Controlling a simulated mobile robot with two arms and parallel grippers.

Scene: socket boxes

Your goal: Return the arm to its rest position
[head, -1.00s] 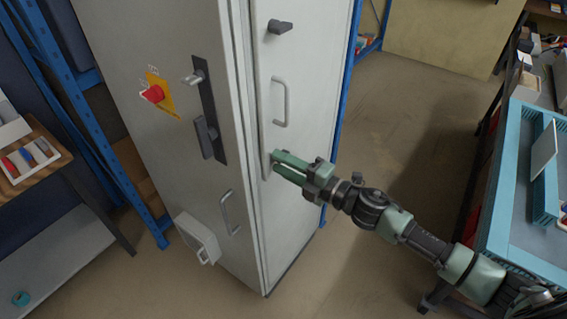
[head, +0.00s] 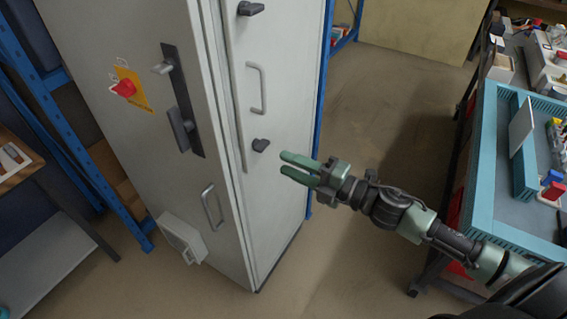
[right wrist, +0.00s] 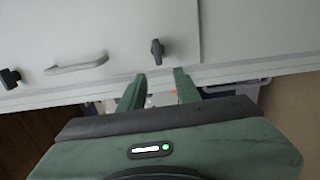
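My right gripper (head: 284,164) is open and empty, in front of the right face of a tall white cabinet (head: 285,90). Its two green fingers point at the cabinet and stand apart, with a gap to a small dark latch (head: 261,145). The right wrist view shows the open fingers (right wrist: 159,82) with nothing between them, below the same latch (right wrist: 156,50). My right arm reaches in from the lower right. My left gripper is not in view.
A blue-rimmed workbench (head: 480,190) with parts on it stands close to my right arm. A blue rack (head: 60,120) and shelf (head: 45,270) are at the left. A grey handle (head: 257,88) juts from the cabinet face. The floor (head: 390,100) between cabinet and workbench is clear.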

